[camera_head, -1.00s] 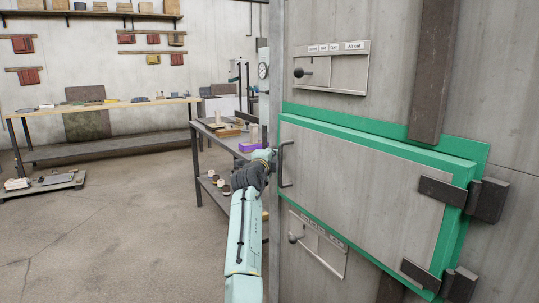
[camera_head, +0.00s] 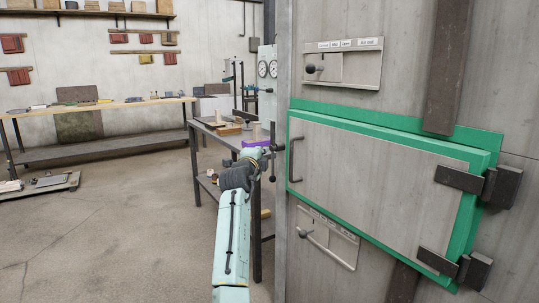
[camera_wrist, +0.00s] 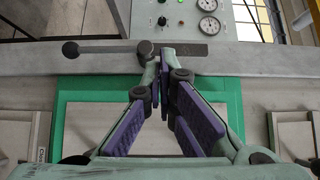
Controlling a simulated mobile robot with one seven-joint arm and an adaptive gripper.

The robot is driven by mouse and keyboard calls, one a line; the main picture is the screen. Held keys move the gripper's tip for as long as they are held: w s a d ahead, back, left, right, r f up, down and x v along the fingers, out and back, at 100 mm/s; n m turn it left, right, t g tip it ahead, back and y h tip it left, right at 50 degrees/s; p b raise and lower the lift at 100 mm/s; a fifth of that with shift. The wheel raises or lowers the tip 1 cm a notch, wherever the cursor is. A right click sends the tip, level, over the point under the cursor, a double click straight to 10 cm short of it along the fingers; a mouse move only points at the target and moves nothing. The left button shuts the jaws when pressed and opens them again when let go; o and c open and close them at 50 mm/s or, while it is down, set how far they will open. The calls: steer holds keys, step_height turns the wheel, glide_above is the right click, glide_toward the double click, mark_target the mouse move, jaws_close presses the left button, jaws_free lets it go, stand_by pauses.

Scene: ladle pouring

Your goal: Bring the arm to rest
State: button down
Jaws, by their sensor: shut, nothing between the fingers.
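My gripper (camera_wrist: 164,62) is shut and empty; its two purple-padded fingers meet at the tips in the wrist view. In the head view it is partly hidden past my dark wrist, left of the furnace door (camera_head: 375,185). The door is a grey panel with a green edge, and it looks closed. Its handle (camera_head: 295,160) is to the right of my gripper and apart from it. A lever with a dark ball end (camera_wrist: 71,49) lies just beyond the fingertips in the wrist view; I cannot tell whether they touch.
Sliders with knobs sit above (camera_head: 343,66) and below (camera_head: 328,238) the door. A gauge panel (camera_wrist: 205,20) is beyond the fingertips. A grey table (camera_head: 225,140) with small items stands behind my arm. The floor (camera_head: 110,235) at left is open.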

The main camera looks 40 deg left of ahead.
steer(key=s+a+b, duration=0.1)
steer(key=s, duration=0.5)
steer(key=shift+a+f, duration=0.15)
steer(key=shift+a, duration=0.1)
